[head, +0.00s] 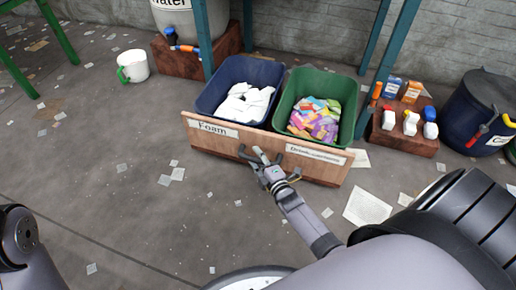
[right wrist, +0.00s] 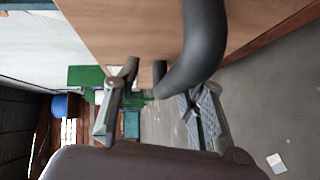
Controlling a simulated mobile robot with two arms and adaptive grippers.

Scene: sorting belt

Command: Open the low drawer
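The low drawer has a wooden front (head: 225,145) with a "Foam" label at left and a second label at right. It stands out from the table frame, with its two bins in sight from above. Its dark curved handle (head: 246,154) is on the front's middle; it also shows large in the right wrist view (right wrist: 207,45). My right gripper (head: 264,161) is at the handle. In the right wrist view its fingers (right wrist: 158,95) are apart, one on each side of the handle's lower part; I cannot tell whether they touch it. My left gripper is out of view.
The drawer holds a blue bin (head: 209,98) with white pieces and a green bin (head: 350,112) with colourful wrappers. A low block with bottles (head: 425,147) and a dark blue barrel (head: 470,125) stand at right. The floor before the drawer is open, with scattered paper.

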